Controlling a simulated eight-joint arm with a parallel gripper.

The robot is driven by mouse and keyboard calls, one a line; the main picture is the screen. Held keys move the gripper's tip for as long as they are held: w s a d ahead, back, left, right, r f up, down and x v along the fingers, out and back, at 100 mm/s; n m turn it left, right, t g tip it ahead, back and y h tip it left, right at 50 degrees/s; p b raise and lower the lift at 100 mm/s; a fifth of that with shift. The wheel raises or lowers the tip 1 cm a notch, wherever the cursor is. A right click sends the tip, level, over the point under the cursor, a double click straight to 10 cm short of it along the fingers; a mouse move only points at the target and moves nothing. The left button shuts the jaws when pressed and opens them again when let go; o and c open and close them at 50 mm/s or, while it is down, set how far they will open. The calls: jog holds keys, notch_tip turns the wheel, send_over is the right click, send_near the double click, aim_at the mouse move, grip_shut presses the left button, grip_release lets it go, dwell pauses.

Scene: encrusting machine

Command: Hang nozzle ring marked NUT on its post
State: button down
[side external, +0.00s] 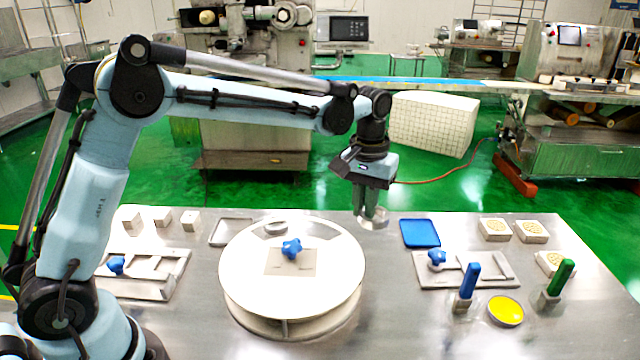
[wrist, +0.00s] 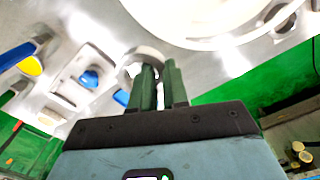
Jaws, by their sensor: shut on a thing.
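My gripper (side external: 371,212) is shut on a pale metallic nozzle ring (side external: 374,223), held just right of the round white turntable. In the wrist view, the ring (wrist: 146,56) shows at the tips of my gripper's green fingers (wrist: 158,82), partly hidden by them. No NUT marking is readable on it. A blue upright (side external: 470,280) and a green upright (side external: 564,276) stand on small metal blocks at the right. I cannot tell whether either is the ring's post.
The white turntable (side external: 240,275) carries a blue star knob (side external: 291,248). A blue tray (side external: 420,233), a metal fixture with a blue knob (side external: 437,258) and a yellow dish (side external: 506,311) lie right. Several pale blocks (side external: 495,230) stand back right. Bare table (side external: 400,320) lies front centre.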

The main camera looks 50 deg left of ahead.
jog(key=shift+s+a+f, duration=0.8)
jog(key=shift+s+a, duration=0.85)
jog(key=shift+a, duration=0.3)
jog(key=shift+s+a+f, duration=0.75)
jog(key=shift+s+a, duration=0.95)
jog(key=shift+a, duration=0.2)
jog(key=shift+s+a+f, duration=0.8)
jog(key=shift+s+a, duration=0.85)
jog(key=shift+a, duration=0.3)
jog(key=shift+f, duration=1.1)
jog(key=shift+a+f, duration=0.1)
jog(key=shift+f, duration=0.2)
jog(key=shift+a+f, duration=0.2)
jog(key=shift+f, duration=0.55)
jog(key=shift+s+f, duration=0.1)
jog(key=shift+f, duration=0.25)
jog(key=shift+d+f, duration=0.15)
